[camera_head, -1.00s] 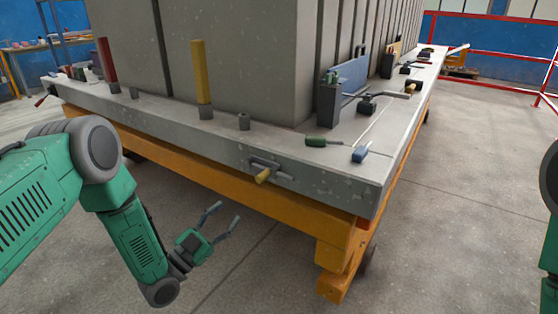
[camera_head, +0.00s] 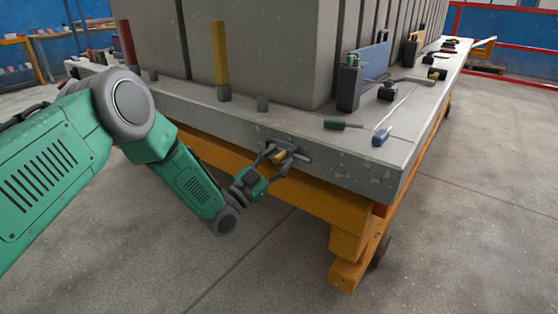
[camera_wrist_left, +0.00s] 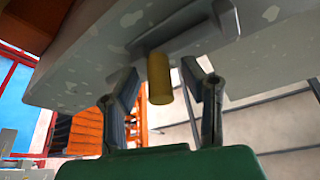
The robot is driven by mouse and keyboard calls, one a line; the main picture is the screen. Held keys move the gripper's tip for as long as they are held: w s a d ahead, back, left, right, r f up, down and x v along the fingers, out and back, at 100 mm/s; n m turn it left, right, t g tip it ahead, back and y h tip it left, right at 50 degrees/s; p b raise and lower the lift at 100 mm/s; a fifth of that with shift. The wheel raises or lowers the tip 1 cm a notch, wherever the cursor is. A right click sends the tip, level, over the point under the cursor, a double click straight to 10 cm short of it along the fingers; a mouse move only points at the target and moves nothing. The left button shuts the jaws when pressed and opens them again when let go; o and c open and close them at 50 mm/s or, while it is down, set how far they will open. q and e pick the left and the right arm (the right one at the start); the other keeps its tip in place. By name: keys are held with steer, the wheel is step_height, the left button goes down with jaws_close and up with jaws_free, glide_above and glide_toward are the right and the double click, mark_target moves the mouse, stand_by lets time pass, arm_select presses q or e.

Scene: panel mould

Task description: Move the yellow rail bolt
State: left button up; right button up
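The yellow rail bolt (camera_head: 280,157) sticks out from a grey bracket on the near side face of the concrete slab (camera_head: 345,165). In the left wrist view the bolt (camera_wrist_left: 159,78) hangs between the two fingers, with a visible gap on each side. My left gripper (camera_head: 277,162) is open around the bolt, its fingers reaching up toward the slab; it also shows in the left wrist view (camera_wrist_left: 165,98). I see no contact between fingers and bolt. My right gripper is not in view.
A yellow post (camera_head: 221,55) and a red post (camera_head: 128,43) stand in sockets on the slab. A green-handled tool (camera_head: 341,125) and a blue item (camera_head: 381,137) lie near its right edge. An orange frame (camera_head: 350,243) carries the slab. The floor at the right is clear.

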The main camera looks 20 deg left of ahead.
arm_select(q)
jaws_close()
steer(key=shift+w+a+b, duration=0.15)
steer(key=shift+w+a, duration=0.15)
steer(key=shift+a, duration=0.55)
steer(key=shift+w+a+b, duration=0.15)
steer(key=shift+w+a, duration=0.15)
steer(key=shift+a, duration=0.55)
steer(key=shift+w+a+b, duration=0.15)
steer(key=shift+w+a, duration=0.15)
steer(key=shift+a, duration=0.55)
steer(key=shift+c, duration=0.7)
jaws_free()
steer(key=shift+o, duration=0.7)
steer(key=shift+a, duration=0.1)
